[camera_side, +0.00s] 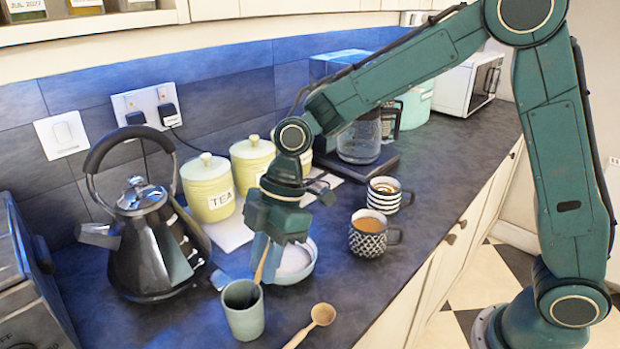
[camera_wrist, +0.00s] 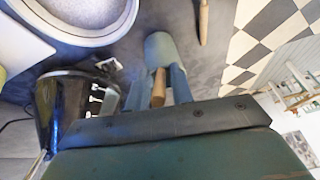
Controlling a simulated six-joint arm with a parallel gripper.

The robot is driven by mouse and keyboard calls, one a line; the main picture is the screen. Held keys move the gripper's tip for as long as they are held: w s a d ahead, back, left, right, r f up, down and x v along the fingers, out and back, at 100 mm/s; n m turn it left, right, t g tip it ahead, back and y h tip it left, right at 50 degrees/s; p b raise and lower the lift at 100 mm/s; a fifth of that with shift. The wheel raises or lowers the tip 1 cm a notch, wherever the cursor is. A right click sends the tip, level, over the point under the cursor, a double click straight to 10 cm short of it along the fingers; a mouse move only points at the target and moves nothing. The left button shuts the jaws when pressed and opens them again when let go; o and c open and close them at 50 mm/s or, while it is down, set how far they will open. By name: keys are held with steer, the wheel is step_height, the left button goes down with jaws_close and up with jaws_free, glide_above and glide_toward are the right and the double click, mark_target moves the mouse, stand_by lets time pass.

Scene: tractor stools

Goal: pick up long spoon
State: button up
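A wooden handle (camera_side: 261,265) sticks up, tilted, out of a grey-green cup (camera_side: 244,315) on the dark worktop; its lower end is hidden inside. A wooden spoon (camera_side: 318,318) with a round bowl lies on the worktop right of the cup, cut off by the lower picture edge. Which is the long spoon, I cannot tell for sure. My gripper (camera_side: 266,258) points down above the cup. In the wrist view its fingers (camera_wrist: 158,88) stand apart on either side of the upright handle (camera_wrist: 158,80), with small gaps seen. The cup (camera_wrist: 162,50) is beyond them.
A white bowl (camera_side: 297,270) stands close behind the cup. A shiny kettle (camera_side: 150,245) stands to the left. Two patterned mugs, the nearer (camera_side: 367,240) and the farther (camera_side: 385,193), stand to the right. Yellow canisters (camera_side: 208,190) are behind. The worktop front right is clear.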

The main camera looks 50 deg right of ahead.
jaws_close()
steer(key=shift+r, duration=0.1)
step_height(320, 180, up, 20)
stand_by(0.8)
steer(key=shift+f, duration=0.25)
stand_by(0.6)
steer(key=shift+f, duration=5.1)
steer(key=shift+r, duration=0.15)
